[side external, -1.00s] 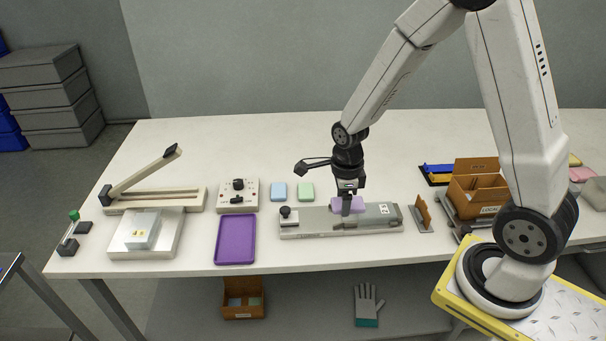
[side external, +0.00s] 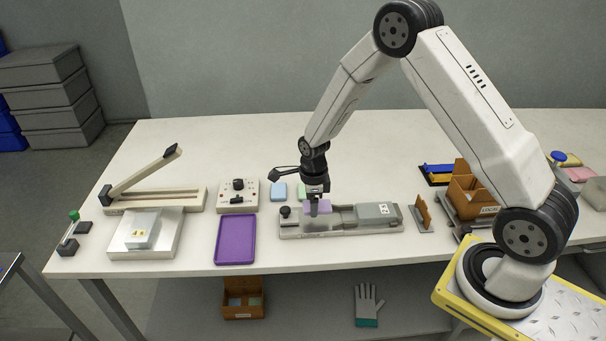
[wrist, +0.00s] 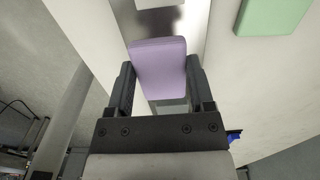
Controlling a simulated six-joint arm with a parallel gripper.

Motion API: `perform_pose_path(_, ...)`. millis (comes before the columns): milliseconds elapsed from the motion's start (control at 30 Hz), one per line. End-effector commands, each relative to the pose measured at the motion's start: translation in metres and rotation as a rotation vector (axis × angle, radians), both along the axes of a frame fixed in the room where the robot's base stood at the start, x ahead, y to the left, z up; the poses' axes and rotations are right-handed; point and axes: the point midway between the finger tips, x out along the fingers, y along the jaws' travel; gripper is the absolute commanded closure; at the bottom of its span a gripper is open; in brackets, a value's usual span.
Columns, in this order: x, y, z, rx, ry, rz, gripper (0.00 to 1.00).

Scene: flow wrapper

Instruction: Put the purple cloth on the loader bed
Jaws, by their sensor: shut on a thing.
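My gripper (side external: 317,208) is shut on the purple cloth (side external: 322,205), a small light-purple folded pad. In the wrist view the purple cloth (wrist: 158,68) sits between the two fingers of my gripper (wrist: 158,85). The cloth is over the left part of the metal loader bed (side external: 335,228), right of its black knob (side external: 285,211). I cannot tell whether the cloth touches the bed.
A purple tray (side external: 235,240) lies to the left. A blue cloth (side external: 279,191) and a green cloth (wrist: 272,15) lie behind the bed. A control box (side external: 238,195) stands behind the tray. A small brown upright piece (side external: 423,211) stands right of the bed.

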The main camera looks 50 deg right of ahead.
Motion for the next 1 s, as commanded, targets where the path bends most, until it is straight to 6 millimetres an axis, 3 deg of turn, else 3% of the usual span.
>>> perform_pose_path(367, 0.004, -0.001, -0.006, 0.001, 0.001, 0.0, 0.86)
perform_pose_path(733, 0.007, 0.0, -0.037, 0.002, 0.001, 0.0, 0.86)
perform_pose_path(1000, 0.007, 0.0, -0.039, 0.002, -0.001, 0.0, 0.86)
